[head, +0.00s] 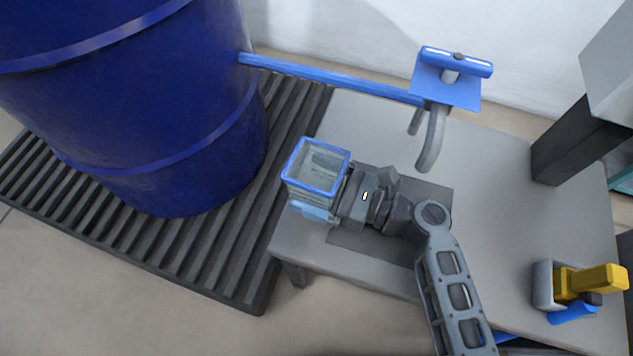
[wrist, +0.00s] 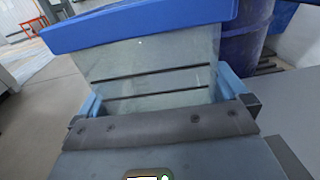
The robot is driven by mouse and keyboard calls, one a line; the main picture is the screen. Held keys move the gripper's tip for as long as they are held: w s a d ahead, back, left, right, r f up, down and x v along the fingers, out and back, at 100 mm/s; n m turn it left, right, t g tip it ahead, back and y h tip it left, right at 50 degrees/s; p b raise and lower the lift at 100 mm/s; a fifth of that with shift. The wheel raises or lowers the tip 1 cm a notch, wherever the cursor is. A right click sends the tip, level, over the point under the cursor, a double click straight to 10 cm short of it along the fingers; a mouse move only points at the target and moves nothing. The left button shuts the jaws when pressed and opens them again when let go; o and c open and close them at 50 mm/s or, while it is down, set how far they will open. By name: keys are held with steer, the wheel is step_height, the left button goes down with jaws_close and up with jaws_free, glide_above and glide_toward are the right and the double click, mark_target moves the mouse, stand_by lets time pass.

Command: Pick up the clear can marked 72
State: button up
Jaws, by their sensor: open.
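The clear can (head: 318,168) is a see-through box with a blue rim, at the left edge of the grey table in the head view. It fills the middle of the wrist view (wrist: 150,72), with two dark lines across its wall. No number is readable on it. My gripper (head: 316,196) is open and reaches in from the right. In the wrist view my gripper (wrist: 160,95) has a light blue finger on each side of the can's wall. Whether the fingers touch the can is unclear. The can's underside is hidden.
A large blue barrel (head: 150,90) stands on a dark slatted pallet (head: 225,240) at left. A blue bar with a hook (head: 434,140) hangs over the table (head: 510,200). A yellow-handled tool in a holder (head: 543,285) is at right. The table's middle right is clear.

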steer(key=shift+c, duration=0.4)
steer(key=c, duration=0.7)
steer(key=shift+r, duration=0.1)
